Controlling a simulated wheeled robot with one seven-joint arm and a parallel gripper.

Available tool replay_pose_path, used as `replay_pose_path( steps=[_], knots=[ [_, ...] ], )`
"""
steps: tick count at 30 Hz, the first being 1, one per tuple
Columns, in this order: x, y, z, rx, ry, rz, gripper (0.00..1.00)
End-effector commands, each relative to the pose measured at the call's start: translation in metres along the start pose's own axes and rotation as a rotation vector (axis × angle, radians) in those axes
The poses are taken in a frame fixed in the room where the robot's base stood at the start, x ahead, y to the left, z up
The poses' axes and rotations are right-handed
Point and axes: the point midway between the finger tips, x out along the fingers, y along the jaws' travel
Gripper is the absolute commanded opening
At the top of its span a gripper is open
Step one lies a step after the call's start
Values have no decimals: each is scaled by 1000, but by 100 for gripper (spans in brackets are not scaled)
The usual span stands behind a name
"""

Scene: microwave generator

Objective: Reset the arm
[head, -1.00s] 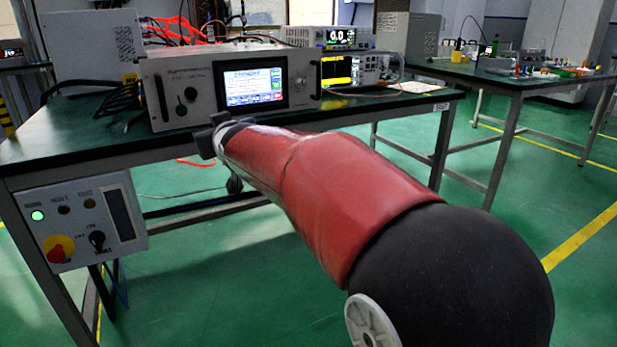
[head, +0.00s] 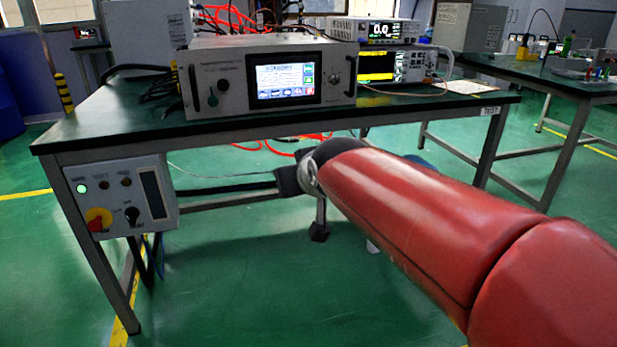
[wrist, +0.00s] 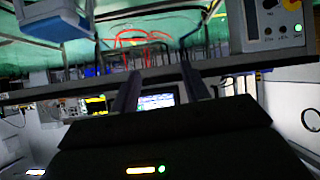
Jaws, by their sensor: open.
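My red arm reaches in from the lower right of the head view, its end low in front of the table (head: 400,112). My gripper (wrist: 161,88) shows two fingers standing apart in the wrist view, with nothing between them. The microwave generator (head: 225,85), a grey box with a lit screen and side handles, stands on the table, apart from my gripper. Its screen (wrist: 156,101) shows beyond the fingers in the wrist view, which looks upside down.
A control box (head: 123,195) with a green light and a red knob on yellow hangs at the table's front left. Stacked instruments (head: 385,65) stand right of the generator. Another table (head: 540,80) stands at the right. Green floor at the front left is free.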

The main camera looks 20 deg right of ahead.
Motion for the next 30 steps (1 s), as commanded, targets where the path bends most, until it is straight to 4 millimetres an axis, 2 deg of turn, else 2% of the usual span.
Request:
replay_pose_path(
  steps=[6, 16, 18, 20, 27, 30],
  knots=[
    [-7, -1, 10, 5, -28, -3, 46],
    [-8, -1, 11, 5, -32, -3, 46],
    [-15, -2, 17, 8, -50, -4, 46],
    [-27, -3, 32, 15, -93, -8, 46],
    [-98, -14, 136, 48, -371, -14, 46],
    [-116, -17, 168, 57, -455, -12, 46]
  ],
)
